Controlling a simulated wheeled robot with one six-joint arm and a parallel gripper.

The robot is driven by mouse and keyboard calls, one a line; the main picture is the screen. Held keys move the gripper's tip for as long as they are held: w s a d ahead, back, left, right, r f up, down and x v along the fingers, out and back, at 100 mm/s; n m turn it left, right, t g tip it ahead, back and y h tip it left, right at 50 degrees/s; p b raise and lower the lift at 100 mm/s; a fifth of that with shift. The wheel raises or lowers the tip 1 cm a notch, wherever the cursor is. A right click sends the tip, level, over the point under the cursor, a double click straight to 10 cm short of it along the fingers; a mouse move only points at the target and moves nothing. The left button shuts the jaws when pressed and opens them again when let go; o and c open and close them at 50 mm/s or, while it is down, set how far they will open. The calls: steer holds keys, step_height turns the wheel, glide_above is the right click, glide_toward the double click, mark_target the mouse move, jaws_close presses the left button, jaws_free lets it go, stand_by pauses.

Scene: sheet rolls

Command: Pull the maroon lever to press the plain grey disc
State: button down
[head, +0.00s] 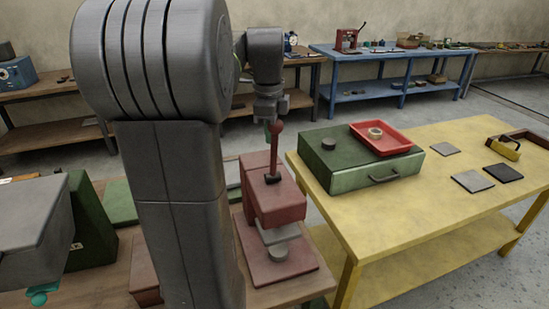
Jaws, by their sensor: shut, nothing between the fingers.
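The maroon press (272,205) stands on the brown bench just right of my arm's thick grey column. Its maroon lever (273,152) stands nearly upright and ends in a round knob. The plain grey disc (277,254) lies on the press's base plate, under a pale grey pressing block (279,236). I cannot tell whether the block touches the disc. My gripper (269,118) points down at the lever's top, close to the knob, and is shut with nothing held. Whether it touches the knob is unclear. My arm hides part of the bench on the left.
A yellow table (400,215) stands right of the press. It bears a green drawer box (350,172) with a red tray (384,140) on top, several flat squares and a yellow-handled tool (503,148). Green and grey boxes stand left. Blue and brown benches line the wall.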

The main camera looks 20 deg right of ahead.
mark_target(275, 155)
steer(key=shift+y, duration=0.3)
steer(key=s+f, duration=0.1)
steer(key=f, duration=0.1)
steer(key=s+f, duration=0.2)
steer(key=shift+a, duration=0.4)
steer(key=shift+s+f+g+b, duration=0.2)
steer(key=shift+s+g+b, duration=0.15)
steer(key=shift+s, duration=0.45)
steer(key=shift+w+d+f, duration=0.2)
steer(key=shift+w+d, duration=0.05)
steer(key=shift+w, duration=0.25)
steer(key=shift+r, duration=0.3)
steer(key=shift+r+p, duration=0.1)
steer(key=shift+p, duration=0.3)
steer(key=shift+w+r+p, duration=0.2)
steer(key=shift+w+p, duration=0.25)
steer(key=shift+w, duration=0.15)
steer(key=shift+w+p, duration=2.7)
steer(key=shift+w, duration=2.45)
step_height(275, 155, up, 10)
steer(key=w+p, duration=0.2)
steer(key=shift+d+p, duration=0.35)
steer(key=shift+d, duration=0.1)
steer(key=shift+f, duration=0.15)
